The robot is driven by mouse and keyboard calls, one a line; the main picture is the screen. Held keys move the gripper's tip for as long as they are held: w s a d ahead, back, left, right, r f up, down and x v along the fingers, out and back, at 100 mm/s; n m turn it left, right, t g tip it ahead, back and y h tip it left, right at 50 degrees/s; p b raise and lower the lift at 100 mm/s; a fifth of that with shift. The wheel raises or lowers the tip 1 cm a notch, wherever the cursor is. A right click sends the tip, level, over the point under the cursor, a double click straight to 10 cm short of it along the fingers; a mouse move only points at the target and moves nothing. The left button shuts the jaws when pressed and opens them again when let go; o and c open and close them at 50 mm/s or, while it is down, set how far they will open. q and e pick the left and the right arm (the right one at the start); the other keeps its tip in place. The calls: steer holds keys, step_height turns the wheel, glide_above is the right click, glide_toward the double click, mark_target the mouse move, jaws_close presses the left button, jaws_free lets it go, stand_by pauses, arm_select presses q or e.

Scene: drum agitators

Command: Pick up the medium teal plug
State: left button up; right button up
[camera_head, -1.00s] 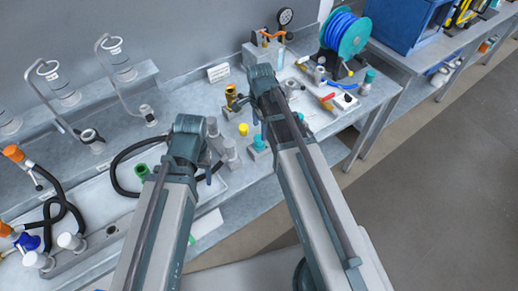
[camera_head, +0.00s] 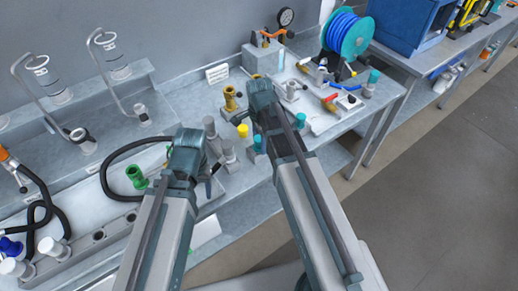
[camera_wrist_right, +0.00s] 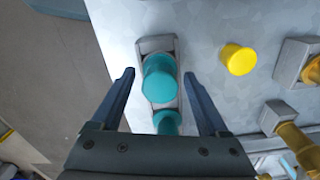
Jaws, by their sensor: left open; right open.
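In the right wrist view, a larger teal plug (camera_wrist_right: 159,78) stands in a grey holder between the fingers of my right gripper (camera_wrist_right: 158,76). A smaller-looking teal plug (camera_wrist_right: 167,122) sits closer to the gripper's palm, partly hidden by it. I cannot tell for sure which is the medium one. The fingers are open, apart from the plugs on either side. In the head view, a teal plug (camera_head: 258,145) shows beside my right forearm, and another teal piece (camera_head: 300,121) shows just right of it. My left gripper (camera_head: 208,186) is open; its fingers are mostly hidden by its wrist.
A yellow plug (camera_wrist_right: 238,59) stands right of the teal plugs in the right wrist view. Brass fittings (camera_wrist_right: 300,140) are near the right finger. Grey cylinders (camera_head: 228,150) stand between my arms. A green fitting (camera_head: 136,174) and black hose lie left. The bench edge is near.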

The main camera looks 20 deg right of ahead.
jaws_close()
stand_by(0.4)
arm_select(q)
steer(key=shift+r, duration=0.2)
arm_select(e)
steer(key=shift+r, duration=0.15)
